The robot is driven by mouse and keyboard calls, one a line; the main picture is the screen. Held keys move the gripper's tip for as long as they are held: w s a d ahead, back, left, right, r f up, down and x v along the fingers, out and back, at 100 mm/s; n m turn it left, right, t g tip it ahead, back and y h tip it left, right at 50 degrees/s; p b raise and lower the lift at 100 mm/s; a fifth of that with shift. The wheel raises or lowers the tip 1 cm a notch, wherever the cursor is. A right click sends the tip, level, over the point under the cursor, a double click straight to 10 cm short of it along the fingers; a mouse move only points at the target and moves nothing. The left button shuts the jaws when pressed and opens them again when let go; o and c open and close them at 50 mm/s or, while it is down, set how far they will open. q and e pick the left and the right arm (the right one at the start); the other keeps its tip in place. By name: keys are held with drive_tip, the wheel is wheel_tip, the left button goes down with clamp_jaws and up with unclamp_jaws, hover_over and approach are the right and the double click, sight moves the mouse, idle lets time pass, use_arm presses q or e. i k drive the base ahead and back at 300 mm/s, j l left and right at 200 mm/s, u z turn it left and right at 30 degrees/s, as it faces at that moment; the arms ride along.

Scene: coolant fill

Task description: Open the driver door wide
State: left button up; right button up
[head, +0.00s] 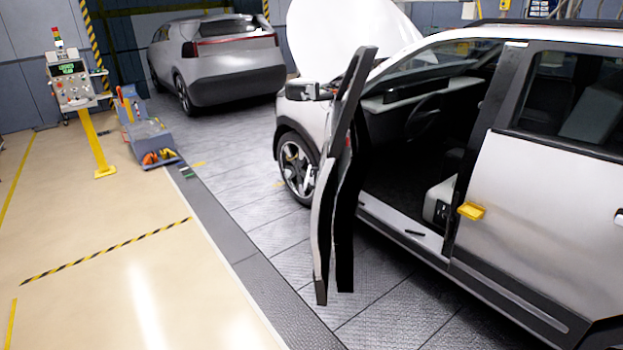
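The driver door (326,210) of the white car stands swung far out from the body, seen almost edge-on. It hangs near the front wheel, and the door opening behind it is wide and clear. Through the opening I see the steering wheel (424,115), the dashboard and part of a seat. The car body (530,190) fills the right side, with a yellow piece (471,211) on the side by the rear edge of the opening. The raised hood (340,40) is up. Neither of my grippers is in view.
A second grey car (217,62) stands at the back. A control panel on a yellow post (97,145) and a tool cart (146,135) stand at the left. The beige floor (120,290) at front left is clear, with striped tape across it.

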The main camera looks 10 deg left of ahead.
sight(347, 139)
drive_tip(key=j+z, duration=0.15)
drive_tip(key=j, duration=0.5)
drive_tip(key=j+z, duration=0.15)
drive_tip(key=j, duration=0.5)
drive_tip(key=k+j+z, duration=0.15)
drive_tip(key=j, duration=0.45)
drive_tip(key=k+j+z, duration=0.15)
drive_tip(key=j, duration=0.5)
drive_tip(key=i+l+u, duration=0.1)
drive_tip(key=i, duration=0.3)
drive_tip(key=i+l+u, duration=0.15)
drive_tip(key=i, duration=0.3)
drive_tip(key=i+l+u, duration=0.1)
drive_tip(key=i+l, duration=0.25)
drive_tip(key=i+l+u, duration=0.1)
drive_tip(key=i, duration=0.4)
drive_tip(key=i+l+u, duration=0.1)
drive_tip(key=i+l, duration=0.25)
drive_tip(key=i, duration=0.15)
drive_tip(key=i+l+u, duration=0.1)
drive_tip(key=i+l, duration=0.15)
drive_tip(key=i, duration=0.25)
